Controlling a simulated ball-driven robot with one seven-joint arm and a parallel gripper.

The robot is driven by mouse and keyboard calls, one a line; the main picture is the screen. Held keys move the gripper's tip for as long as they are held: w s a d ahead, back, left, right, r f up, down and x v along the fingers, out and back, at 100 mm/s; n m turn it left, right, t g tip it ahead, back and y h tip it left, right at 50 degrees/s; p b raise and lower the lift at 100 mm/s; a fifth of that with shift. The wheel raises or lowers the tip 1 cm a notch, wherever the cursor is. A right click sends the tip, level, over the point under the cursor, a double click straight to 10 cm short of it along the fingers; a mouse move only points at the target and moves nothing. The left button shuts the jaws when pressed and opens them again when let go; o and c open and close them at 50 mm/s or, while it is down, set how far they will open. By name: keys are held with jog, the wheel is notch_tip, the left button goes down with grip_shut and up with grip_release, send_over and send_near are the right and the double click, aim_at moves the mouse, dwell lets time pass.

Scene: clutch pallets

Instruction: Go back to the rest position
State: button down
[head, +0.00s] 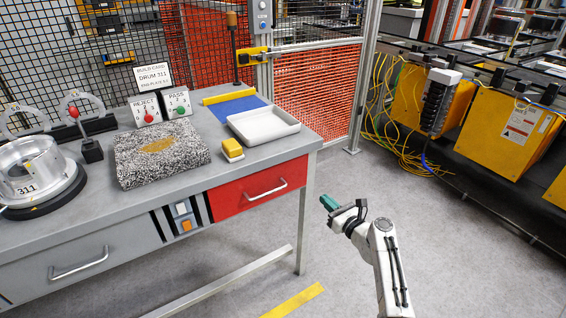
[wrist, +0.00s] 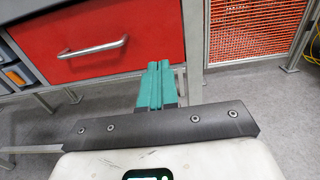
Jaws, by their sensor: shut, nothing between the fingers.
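My gripper (head: 328,202) has teal fingers and hangs in the free space to the right of the workbench, lower than its top. In the wrist view my gripper (wrist: 158,68) shows its two fingers together with nothing between them. It points toward the bench's red drawer (wrist: 98,40), which is shut and has a metal handle. The fingertips appear apart from the drawer front. My arm reaches in from the lower right of the head view.
The grey workbench (head: 90,235) carries a metal drum (head: 28,170), a speckled mat (head: 160,168), a yellow block (head: 232,147) and a white tray (head: 264,138). Orange mesh fencing (head: 318,90) stands behind. Yellow boxes (head: 510,135) with loose cables line the right. Floor between is clear.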

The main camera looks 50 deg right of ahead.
jog(key=s+a+f+n+g+y, duration=0.2)
jog(key=a+n+g+y, duration=0.1)
jog(key=a+n, duration=0.55)
jog(key=s+a+f+n+g+y, duration=0.2)
jog(key=s+a+n+g+y, duration=0.1)
jog(key=a+n, duration=0.6)
jog(key=s+a+f+n+g+y, duration=0.2)
jog(key=a+f+n+g+y, duration=0.1)
jog(key=a+n, duration=0.55)
jog(key=s+a+r+n+g+h, duration=0.2)
jog(key=s+n, duration=0.4)
jog(key=s, duration=0.3)
jog(key=s+a+r+n+g+h+p, duration=0.1)
jog(key=s+a+r+n+g+h, duration=0.1)
jog(key=s+n, duration=0.5)
jog(key=s+a+r+g, duration=0.1)
jog(key=s+a+g, duration=0.1)
jog(key=s+g, duration=0.1)
jog(key=shift+r+p, duration=0.15)
jog(key=shift+p, duration=0.15)
